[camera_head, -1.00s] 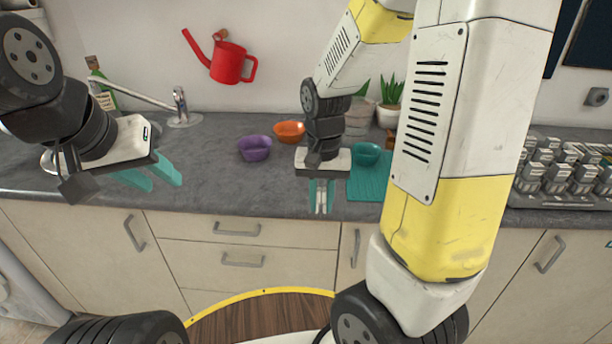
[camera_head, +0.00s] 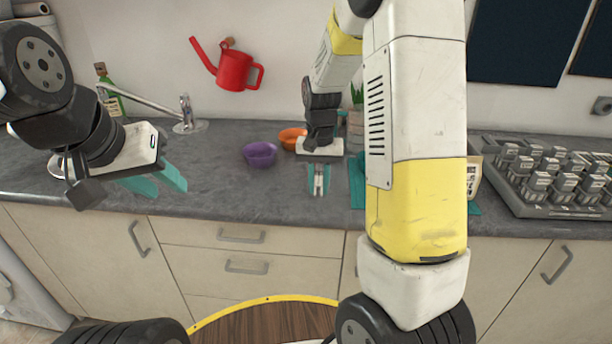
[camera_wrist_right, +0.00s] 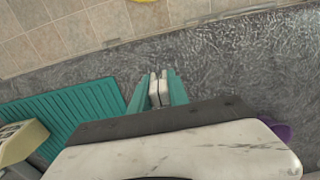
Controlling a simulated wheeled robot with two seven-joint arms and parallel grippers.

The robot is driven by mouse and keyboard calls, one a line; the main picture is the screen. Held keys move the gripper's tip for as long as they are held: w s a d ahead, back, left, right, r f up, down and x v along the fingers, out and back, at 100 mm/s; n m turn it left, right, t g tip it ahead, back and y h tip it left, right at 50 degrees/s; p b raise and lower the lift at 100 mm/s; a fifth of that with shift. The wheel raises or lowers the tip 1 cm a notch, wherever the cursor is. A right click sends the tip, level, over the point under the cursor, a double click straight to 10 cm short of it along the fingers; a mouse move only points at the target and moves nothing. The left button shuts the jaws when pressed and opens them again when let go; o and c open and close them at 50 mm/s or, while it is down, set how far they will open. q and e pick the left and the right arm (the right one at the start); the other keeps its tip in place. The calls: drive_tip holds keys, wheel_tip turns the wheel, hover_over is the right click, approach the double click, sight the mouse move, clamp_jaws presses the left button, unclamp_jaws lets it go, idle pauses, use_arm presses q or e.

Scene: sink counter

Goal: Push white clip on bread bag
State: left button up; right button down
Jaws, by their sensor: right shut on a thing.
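My right gripper (camera_head: 318,192) is shut on a small white clip (camera_head: 318,180) and holds it above the counter near its front edge. In the right wrist view the white clip (camera_wrist_right: 158,90) stands between the teal fingers (camera_wrist_right: 157,76). My left gripper (camera_head: 160,185) is open and empty over the counter's left part. No bread bag is clearly seen. A cream box-like thing with a printed label (camera_head: 474,176) is mostly hidden behind my right arm. What looks like the same thing is at the lower left of the right wrist view (camera_wrist_right: 20,138).
A ribbed teal mat (camera_wrist_right: 62,118) lies on the grey counter (camera_head: 220,185). Purple (camera_head: 260,154) and orange (camera_head: 292,138) bowls stand left of my right gripper. A rack of grey-capped containers (camera_head: 555,180) is at the right. A tap (camera_head: 186,112) is at the back left.

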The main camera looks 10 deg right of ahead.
sight(316, 186)
drive_tip(key=w, duration=0.3)
drive_tip(key=shift+w+d+f, duration=0.15)
drive_tip(key=shift+w, duration=0.65)
drive_tip(key=shift+s+f, duration=0.15)
drive_tip(key=shift+f, duration=1.45)
drive_tip(key=shift+f, duration=0.2)
drive_tip(key=c, duration=1.3)
unclamp_jaws()
drive_tip(key=shift+o, duration=0.2)
drive_tip(key=shift+r, duration=0.1)
